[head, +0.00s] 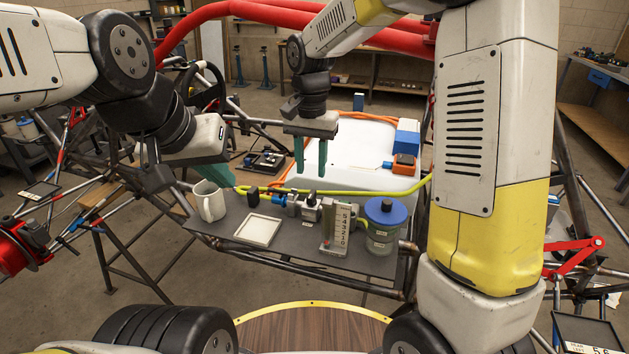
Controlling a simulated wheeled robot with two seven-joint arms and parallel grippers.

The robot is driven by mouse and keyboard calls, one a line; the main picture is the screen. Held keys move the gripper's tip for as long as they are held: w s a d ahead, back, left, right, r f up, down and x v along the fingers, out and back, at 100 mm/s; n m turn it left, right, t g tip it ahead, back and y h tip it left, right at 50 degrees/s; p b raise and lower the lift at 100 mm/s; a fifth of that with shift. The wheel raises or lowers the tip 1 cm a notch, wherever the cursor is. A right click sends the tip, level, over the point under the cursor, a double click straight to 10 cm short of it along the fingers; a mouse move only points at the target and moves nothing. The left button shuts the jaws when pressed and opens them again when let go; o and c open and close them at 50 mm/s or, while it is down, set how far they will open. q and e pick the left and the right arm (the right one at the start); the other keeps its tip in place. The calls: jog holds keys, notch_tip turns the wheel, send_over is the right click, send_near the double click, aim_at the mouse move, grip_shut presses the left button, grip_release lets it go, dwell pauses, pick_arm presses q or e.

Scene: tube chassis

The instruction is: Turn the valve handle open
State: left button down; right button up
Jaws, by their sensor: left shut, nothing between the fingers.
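A row of fittings on the dark bench joins a yellow hose (350,190). It has a dark block, a small blue part (279,200) and a silver body (311,212); I cannot tell which piece is the valve handle or how it is turned. An upright gauge (341,231) with a number scale stands at its right end. My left gripper (222,176) is shut and empty, behind the white mug and left of the fittings. My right gripper (311,158) is open, its two green fingers pointing down, apart, above and behind the fittings. It holds nothing.
A white mug (210,203), a shallow white tray (258,230) and a blue-lidded jar (385,228) crowd the bench (290,248). Behind are a white panel (362,141) and an orange-and-blue tool (404,164).

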aim_at(311, 195)
notch_tip(311, 195, down, 8)
jog(key=shift+w+a+f, duration=0.1)
dwell(0.4)
grip_shut()
